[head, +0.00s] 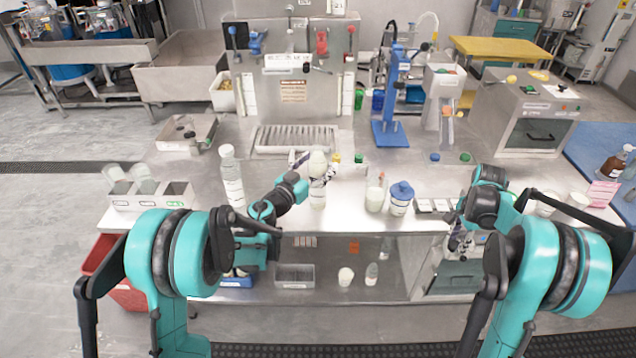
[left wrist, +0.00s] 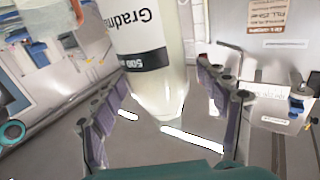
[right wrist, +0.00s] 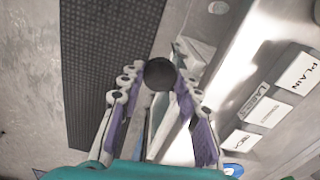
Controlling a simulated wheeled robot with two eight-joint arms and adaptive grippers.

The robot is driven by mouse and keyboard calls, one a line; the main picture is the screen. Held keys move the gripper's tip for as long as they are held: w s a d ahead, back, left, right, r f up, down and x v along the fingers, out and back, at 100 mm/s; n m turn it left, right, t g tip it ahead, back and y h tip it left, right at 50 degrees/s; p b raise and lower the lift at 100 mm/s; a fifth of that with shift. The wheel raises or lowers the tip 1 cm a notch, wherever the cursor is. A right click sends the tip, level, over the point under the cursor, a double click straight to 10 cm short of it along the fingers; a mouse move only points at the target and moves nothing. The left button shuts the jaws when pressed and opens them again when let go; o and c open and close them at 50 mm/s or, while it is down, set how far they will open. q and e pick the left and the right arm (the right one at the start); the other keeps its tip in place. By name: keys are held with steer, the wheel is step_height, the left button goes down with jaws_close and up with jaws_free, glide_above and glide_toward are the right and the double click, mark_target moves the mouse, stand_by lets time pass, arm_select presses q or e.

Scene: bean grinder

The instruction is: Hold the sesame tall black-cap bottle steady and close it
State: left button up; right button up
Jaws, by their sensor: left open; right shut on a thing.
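A tall pale bottle (head: 318,192) stands on the metal bench in the head view. My left gripper (head: 318,170) is open, its fingers at either side of this bottle. In the left wrist view the bottle (left wrist: 155,80), with a dark label band and printed text, lies between the open fingers (left wrist: 165,125), with gaps on both sides. Its cap end is not clear. My right gripper (head: 460,240) is low at the bench's front right. In the right wrist view it (right wrist: 158,85) is shut on a round black cap (right wrist: 160,73) at the fingertips.
Another tall white bottle (head: 232,178) stands left of my left gripper, beside a divided rack (head: 150,197). A jar (head: 375,195) and a blue-lidded bottle (head: 400,200) stand to the right. A blue stand (head: 390,130) is behind them. Labelled trays (right wrist: 268,110) show near my right gripper.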

mark_target(315, 155)
arm_select(q)
jaws_close()
